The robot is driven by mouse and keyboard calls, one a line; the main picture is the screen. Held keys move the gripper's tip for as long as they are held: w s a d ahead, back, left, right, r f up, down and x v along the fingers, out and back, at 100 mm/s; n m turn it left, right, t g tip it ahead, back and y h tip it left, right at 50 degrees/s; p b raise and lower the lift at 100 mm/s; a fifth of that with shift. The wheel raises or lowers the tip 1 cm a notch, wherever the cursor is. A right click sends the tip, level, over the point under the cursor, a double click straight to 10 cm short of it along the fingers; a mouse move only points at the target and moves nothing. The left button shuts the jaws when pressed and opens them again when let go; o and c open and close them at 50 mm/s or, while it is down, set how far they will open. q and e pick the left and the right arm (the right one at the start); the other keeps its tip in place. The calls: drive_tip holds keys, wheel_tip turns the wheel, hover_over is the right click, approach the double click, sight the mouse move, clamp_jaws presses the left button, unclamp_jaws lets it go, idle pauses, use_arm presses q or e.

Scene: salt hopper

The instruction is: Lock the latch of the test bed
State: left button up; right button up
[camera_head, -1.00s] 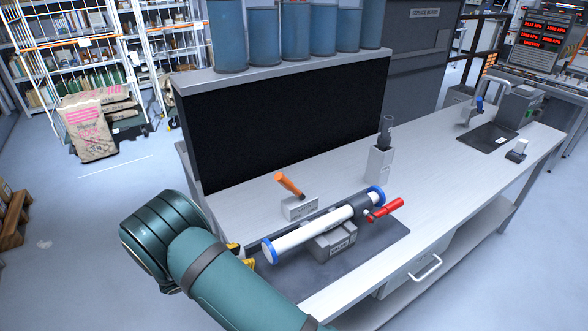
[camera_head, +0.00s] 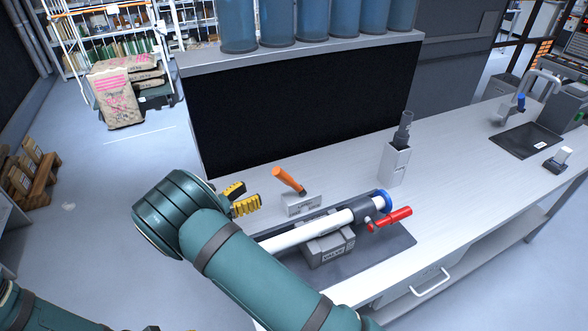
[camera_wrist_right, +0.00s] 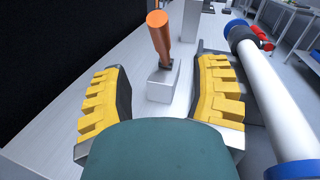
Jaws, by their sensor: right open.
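An orange latch handle (camera_head: 289,180) leans up from a small grey block (camera_head: 303,204) on the bench, behind a white tube with blue ends (camera_head: 330,226). The handle (camera_wrist_right: 158,33) and its block (camera_wrist_right: 163,83) also show between my fingers in the right wrist view. My right gripper (camera_head: 242,197) is open and empty, just left of the block in the head view. In the wrist view, its yellow-padded fingers (camera_wrist_right: 160,85) stand wide on either side, apart from the handle.
The tube rests on a grey valve block (camera_head: 330,248) on a dark mat (camera_head: 390,243), with a red lever (camera_head: 390,218) at its right end. A grey holder (camera_head: 394,165) stands behind. A black panel (camera_head: 300,100) bounds the bench at the back.

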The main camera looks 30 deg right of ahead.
sight(287, 174)
drive_tip(key=p+x, duration=0.1)
drive_tip(key=x, duration=1.2)
drive_tip(key=shift+d, duration=0.35)
clamp_jaws()
